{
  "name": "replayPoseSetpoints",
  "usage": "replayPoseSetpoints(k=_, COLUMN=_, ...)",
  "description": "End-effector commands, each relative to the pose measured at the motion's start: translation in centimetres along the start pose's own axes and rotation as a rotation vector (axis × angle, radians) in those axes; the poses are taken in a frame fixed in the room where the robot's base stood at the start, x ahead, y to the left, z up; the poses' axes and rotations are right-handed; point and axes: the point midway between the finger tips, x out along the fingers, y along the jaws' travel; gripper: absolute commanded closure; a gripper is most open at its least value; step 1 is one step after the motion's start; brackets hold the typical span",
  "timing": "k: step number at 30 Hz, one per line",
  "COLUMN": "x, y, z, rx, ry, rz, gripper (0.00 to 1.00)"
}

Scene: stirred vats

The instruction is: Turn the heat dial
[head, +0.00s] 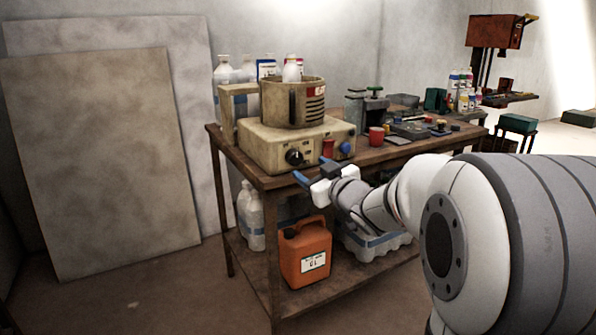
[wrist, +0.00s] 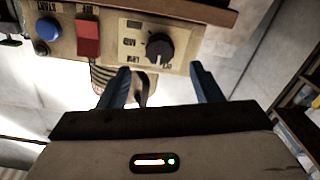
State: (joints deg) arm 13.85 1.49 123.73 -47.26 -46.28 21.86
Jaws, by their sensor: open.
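The heat dial (head: 294,156) is a round black knob on the front left of a beige heater box (head: 262,152). In the wrist view the dial (wrist: 159,48) sits on the panel with markings around it, ahead of and between my two blue fingers. My gripper (head: 312,172) is open and empty, in front of the heater's front panel and apart from the dial. In the wrist view the fingers of my gripper (wrist: 160,80) are spread, with nothing between their tips.
A red switch (wrist: 88,38) and a blue start button (wrist: 47,28) share the panel. A beige vat (head: 291,102) stands on the heater. The wooden table (head: 268,181) has its front edge close to my gripper. An orange jug (head: 304,250) stands on the lower shelf.

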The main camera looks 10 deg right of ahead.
Motion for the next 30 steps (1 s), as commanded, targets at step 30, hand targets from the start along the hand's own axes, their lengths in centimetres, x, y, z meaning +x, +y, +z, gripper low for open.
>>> replayPoseSetpoints(k=30, x=6.3, y=0.1, z=0.0, rx=0.0, ry=-0.003, rz=0.003, gripper=0.63)
